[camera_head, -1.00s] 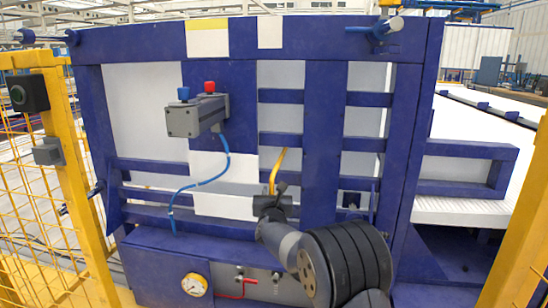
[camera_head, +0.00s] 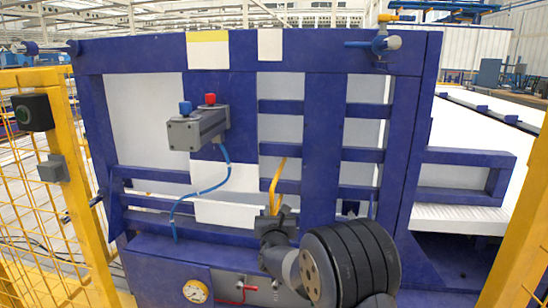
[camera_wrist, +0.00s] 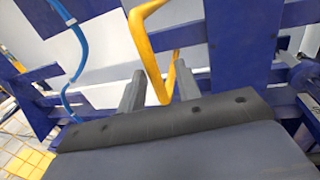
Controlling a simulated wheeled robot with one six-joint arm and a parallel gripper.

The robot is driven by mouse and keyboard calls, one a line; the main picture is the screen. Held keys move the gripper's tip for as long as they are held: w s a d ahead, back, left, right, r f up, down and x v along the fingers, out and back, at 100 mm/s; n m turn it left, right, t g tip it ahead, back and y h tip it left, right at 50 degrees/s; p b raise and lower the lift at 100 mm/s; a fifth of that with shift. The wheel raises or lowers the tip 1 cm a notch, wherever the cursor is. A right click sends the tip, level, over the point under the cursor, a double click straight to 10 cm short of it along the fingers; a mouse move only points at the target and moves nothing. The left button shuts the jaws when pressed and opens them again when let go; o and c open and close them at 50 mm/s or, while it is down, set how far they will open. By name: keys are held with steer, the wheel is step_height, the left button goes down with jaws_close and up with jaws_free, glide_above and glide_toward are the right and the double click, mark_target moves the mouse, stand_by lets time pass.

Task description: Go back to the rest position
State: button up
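My gripper (camera_wrist: 158,88) shows in the wrist view with its two grey fingers spread apart. A bent yellow tube (camera_wrist: 143,45) shows in the gap between them; it does not look gripped, with space visible beside each finger. In the head view the gripper (camera_head: 275,214) is at the lower middle, in front of the blue frame, and the same yellow tube (camera_head: 277,175) rises just above it. The finger tips are too small to tell there. The black ringed part of my arm lies lower right of it.
A blue machine frame (camera_head: 322,130) fills the view ahead. A grey valve box (camera_head: 196,130) with a blue hose (camera_head: 222,172) is left of centre. A pressure gauge (camera_head: 195,291) sits below. Yellow fencing (camera_head: 75,160) stands at left, and a yellow post (camera_head: 521,255) at right.

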steer(key=s+b, duration=0.2)
steer(key=shift+s, duration=0.4)
steer(key=shift+w+r+b, duration=0.5)
steer(key=shift+w+b, duration=0.15)
steer(key=shift+w, duration=0.1)
